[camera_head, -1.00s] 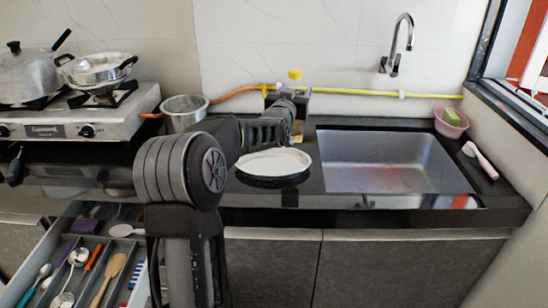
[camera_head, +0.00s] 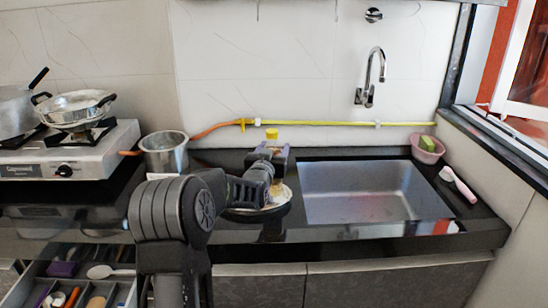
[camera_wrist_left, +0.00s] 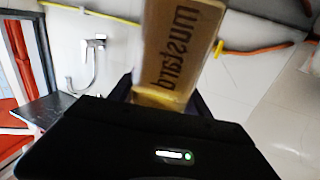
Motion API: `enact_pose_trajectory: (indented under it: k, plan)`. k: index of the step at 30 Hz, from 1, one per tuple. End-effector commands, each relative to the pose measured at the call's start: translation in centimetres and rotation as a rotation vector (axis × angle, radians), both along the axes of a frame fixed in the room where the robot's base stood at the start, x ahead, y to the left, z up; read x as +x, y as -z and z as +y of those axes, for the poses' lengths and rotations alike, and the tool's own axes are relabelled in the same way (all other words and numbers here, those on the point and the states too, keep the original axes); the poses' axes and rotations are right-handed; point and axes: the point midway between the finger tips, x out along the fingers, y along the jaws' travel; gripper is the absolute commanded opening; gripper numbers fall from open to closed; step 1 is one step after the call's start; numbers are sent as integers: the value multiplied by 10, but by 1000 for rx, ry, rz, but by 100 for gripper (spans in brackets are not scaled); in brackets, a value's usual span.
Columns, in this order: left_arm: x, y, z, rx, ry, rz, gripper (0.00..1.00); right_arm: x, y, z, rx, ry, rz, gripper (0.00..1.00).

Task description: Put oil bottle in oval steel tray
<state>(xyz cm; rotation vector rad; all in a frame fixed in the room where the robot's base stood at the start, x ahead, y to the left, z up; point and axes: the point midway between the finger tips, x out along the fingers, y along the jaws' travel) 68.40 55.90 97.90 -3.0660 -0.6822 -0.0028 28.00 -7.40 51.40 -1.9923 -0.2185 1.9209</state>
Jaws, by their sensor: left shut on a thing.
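The oil bottle shows its yellow cap (camera_head: 271,134) in the head view, just above my left gripper (camera_head: 272,155). In the left wrist view the bottle (camera_wrist_left: 180,45) is close up, a tan-gold body with the word "mustard". My left gripper is shut on the bottle. The oval steel tray (camera_head: 288,197) lies on the black counter left of the sink, partly hidden behind my left forearm and wrist. The gripper and bottle appear over or just behind the tray. The bottle's base is hidden, so I cannot tell whether it touches anything. My right gripper is not in view.
A steel pot (camera_head: 165,155) stands left of the tray, near the gas stove (camera_head: 75,150). The sink (camera_head: 370,192) is to the right, with a faucet (camera_head: 368,80) above. A yellow hose (camera_head: 340,123) runs along the wall. An open utensil drawer (camera_head: 75,285) is at lower left.

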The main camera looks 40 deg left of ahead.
Motion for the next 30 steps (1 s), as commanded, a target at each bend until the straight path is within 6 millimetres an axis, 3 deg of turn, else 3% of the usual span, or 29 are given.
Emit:
enact_pose_trajectory:
  k: [6,19,20,27,30]
  plan:
    - [0,25,0,0,1,-2,0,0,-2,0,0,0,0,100]
    - [0,29,0,2,0,-4,0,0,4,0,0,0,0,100]
    - [0,30,0,0,0,0,58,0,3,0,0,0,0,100]
    - [0,30,0,0,0,1,78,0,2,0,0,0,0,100]
    - [0,30,0,0,0,1,78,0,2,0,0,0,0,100]
